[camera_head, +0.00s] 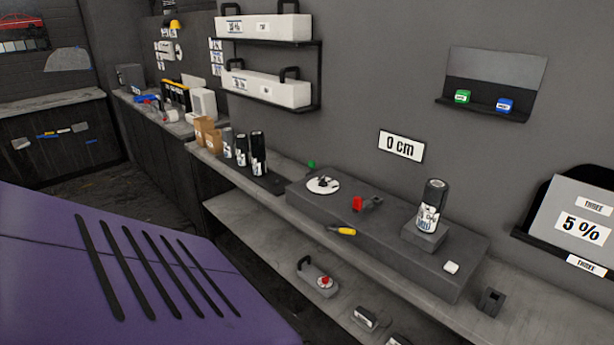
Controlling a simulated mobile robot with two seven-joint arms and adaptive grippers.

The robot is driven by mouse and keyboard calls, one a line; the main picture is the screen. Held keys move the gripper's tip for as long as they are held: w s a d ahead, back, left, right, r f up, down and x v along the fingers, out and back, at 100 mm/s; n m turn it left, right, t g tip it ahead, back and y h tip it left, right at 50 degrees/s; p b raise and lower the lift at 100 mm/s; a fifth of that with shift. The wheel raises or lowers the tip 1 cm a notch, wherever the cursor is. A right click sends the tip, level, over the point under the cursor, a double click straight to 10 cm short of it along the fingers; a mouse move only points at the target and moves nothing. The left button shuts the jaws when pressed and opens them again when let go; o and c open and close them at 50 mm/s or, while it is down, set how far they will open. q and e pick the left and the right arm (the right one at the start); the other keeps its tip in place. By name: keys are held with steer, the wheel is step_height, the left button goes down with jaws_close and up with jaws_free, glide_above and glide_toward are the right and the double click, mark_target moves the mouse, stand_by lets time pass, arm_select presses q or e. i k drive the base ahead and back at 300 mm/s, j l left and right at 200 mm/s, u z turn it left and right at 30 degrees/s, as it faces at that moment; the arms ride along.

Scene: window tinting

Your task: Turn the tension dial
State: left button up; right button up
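A round white disc (323,185) with dark parts on it lies on the left end of a long dark grey block (400,237) on the workbench. It looks like a dial, but its markings are too small to read. A red piece (357,203) with a dark fitting (373,202) beside it is on the same block, right of the disc. A sign (401,146) on the wall behind reads "0 cm". Neither of my grippers is in view.
A dark roll (431,204) stands upright on a small raised block at the right. A yellow-handled tool (342,231) lies near the front edge. Several dark rolls (258,153) stand to the left. A purple slotted panel (70,250) fills the lower left.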

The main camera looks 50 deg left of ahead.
mark_target(322, 183)
steer(key=u, duration=1.65)
